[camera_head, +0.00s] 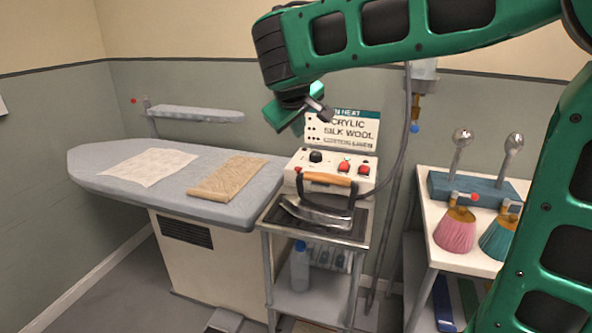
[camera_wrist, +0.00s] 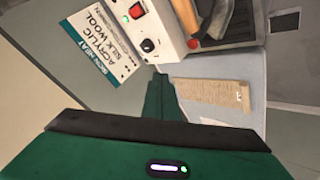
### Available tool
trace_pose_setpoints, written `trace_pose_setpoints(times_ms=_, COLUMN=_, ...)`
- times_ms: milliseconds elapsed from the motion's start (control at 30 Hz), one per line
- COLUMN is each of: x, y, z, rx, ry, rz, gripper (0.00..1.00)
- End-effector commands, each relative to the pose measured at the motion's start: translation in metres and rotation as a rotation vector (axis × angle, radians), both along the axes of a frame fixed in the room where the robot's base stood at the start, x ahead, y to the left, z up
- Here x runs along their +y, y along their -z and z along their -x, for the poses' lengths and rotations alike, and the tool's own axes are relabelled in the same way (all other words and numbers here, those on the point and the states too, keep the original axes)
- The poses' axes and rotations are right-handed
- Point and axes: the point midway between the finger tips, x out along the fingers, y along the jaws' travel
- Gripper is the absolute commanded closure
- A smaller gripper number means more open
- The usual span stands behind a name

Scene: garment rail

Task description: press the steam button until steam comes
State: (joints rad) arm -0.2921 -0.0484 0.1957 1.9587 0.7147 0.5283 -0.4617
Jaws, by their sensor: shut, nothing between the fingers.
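A white control box (camera_head: 325,172) with a black knob and red switches stands on the cart behind the iron. It also shows at the top of the wrist view, with a red switch (camera_wrist: 136,11), a black knob (camera_wrist: 148,45) and a small red part at its lower corner. The iron (camera_head: 322,212) has a wooden handle and rests on the cart top. Which part is the steam button, I cannot tell. My gripper (camera_head: 312,108) hangs above and behind the box; its green fingers (camera_wrist: 158,80) are together and empty, apart from the box. No steam is visible.
An ironing board (camera_head: 130,183) with two cloths is at left, a small sleeve board behind it. A sign (camera_head: 345,130) stands behind the box. A white table (camera_head: 455,258) with brushes is at right. A grey hose runs up behind the cart.

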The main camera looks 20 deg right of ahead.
Motion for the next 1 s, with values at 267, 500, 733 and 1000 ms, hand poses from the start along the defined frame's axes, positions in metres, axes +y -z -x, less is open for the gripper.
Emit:
trace_pose_setpoints(times_ms=267, x=0.0, y=0.037, z=0.001, rx=0.004, ry=0.0, rz=0.001, gripper=1.0)
trace_pose_setpoints(times_ms=500, x=0.0, y=0.061, z=0.0, rx=0.003, ry=-0.001, rz=0.001, gripper=1.0)
trace_pose_setpoints(times_ms=733, x=0.0, y=0.071, z=0.001, rx=0.002, ry=0.001, rz=0.0, gripper=1.0)
trace_pose_setpoints(times_ms=1000, x=0.0, y=0.071, z=0.001, rx=0.001, ry=0.0, rz=-0.001, gripper=1.0)
